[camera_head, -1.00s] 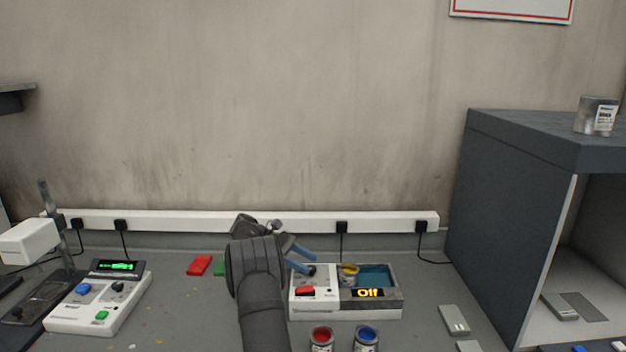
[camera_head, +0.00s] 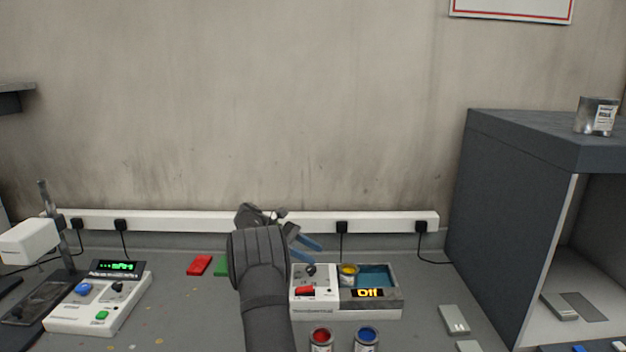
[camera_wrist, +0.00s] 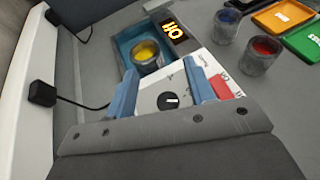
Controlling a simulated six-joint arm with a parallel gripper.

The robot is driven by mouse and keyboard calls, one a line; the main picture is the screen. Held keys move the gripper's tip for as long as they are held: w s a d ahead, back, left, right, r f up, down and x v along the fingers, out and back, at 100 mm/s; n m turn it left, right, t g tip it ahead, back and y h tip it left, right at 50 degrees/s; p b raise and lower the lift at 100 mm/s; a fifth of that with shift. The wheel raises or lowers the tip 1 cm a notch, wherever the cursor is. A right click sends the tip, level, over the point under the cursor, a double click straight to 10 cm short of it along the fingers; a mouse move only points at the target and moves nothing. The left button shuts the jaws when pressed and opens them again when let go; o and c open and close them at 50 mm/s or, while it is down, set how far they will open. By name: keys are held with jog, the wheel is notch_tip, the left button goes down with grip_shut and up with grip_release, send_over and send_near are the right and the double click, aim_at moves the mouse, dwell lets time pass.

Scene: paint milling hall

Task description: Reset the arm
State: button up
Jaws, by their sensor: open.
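My gripper (camera_head: 304,243) is open and empty, its blue fingers held above the back left of a white and grey machine (camera_head: 318,315) with a blue basin. Its display reads "Off". In the wrist view the fingers (camera_wrist: 160,92) stand apart on either side of the machine's black knob (camera_wrist: 168,101), with nothing between them. A red switch (camera_wrist: 221,87) is beside the right finger. A can of yellow paint (camera_wrist: 146,56) stands in the basin. My arm hides part of the bench left of the machine.
A red paint can (camera_head: 321,338) and a blue paint can (camera_head: 367,338) stand in front of the machine. A white device (camera_head: 98,300) with a green display is at left. A grey cabinet (camera_head: 512,220) stands at right.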

jog(key=s+d+r, duration=0.5)
jog(key=d+r, duration=0.1)
jog(key=d, duration=0.2)
send_over(310, 268)
jog(key=a, duration=0.1)
jog(key=f, duration=0.6)
jog(key=shift+w+f, duration=0.2)
jog(key=shift+f, duration=0.15)
jog(key=f, duration=0.4)
jog(key=shift+w+a+f, duration=0.2)
jog(key=shift+a+f, duration=0.05)
jog(key=shift+a, duration=0.15)
jog(key=shift+s+r+n+t, duration=0.15)
jog(key=shift+s+n+t, duration=0.05)
jog(key=shift+n+t, duration=0.35)
jog(key=shift+s+n+t+h, duration=0.15)
jog(key=shift+n+t, duration=0.7)
jog(key=shift+t, duration=0.2)
jog(key=shift+s+n+t+h, duration=0.1)
jog(key=shift+n+t+h, duration=0.05)
jog(key=shift+n+t, duration=0.75)
jog(key=n+t, duration=0.1)
jog(key=t, duration=0.1)
jog(key=n+t+y, duration=0.1)
jog(key=n+t, duration=0.1)
jog(key=shift+s+n, duration=0.3)
jog(key=shift+s, duration=0.1)
jog(key=shift+t, duration=0.3)
jog(key=shift+v, duration=2.35)
